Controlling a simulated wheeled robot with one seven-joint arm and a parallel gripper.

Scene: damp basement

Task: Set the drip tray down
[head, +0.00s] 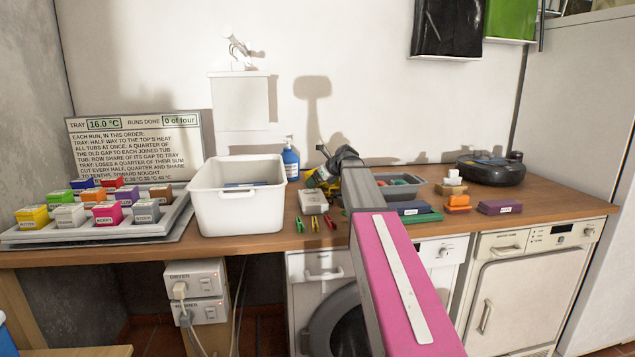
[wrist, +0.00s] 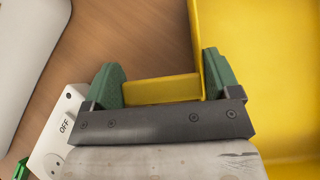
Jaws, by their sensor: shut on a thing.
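The drip tray is yellow. In the wrist view its broad wall and floor (wrist: 270,80) fill the right side, and a yellow grip tab (wrist: 162,90) sticks out to the left. My gripper (wrist: 160,76) has green fingers, one on either side of that tab, and is shut on it. In the head view only a small yellow part of the tray (head: 318,179) shows beside my dark wrist, over the back of the counter; my arm hides the rest. I cannot tell whether the tray touches the counter.
A white tub (head: 237,210) stands left of my gripper. A switch box marked OFF (wrist: 62,128) lies close by, with coloured clips (head: 314,222) beside it. A blue bottle (head: 290,162) stands behind. A grey bin (head: 428,187) is to the right. Bare wood (wrist: 150,40) shows beside the tray.

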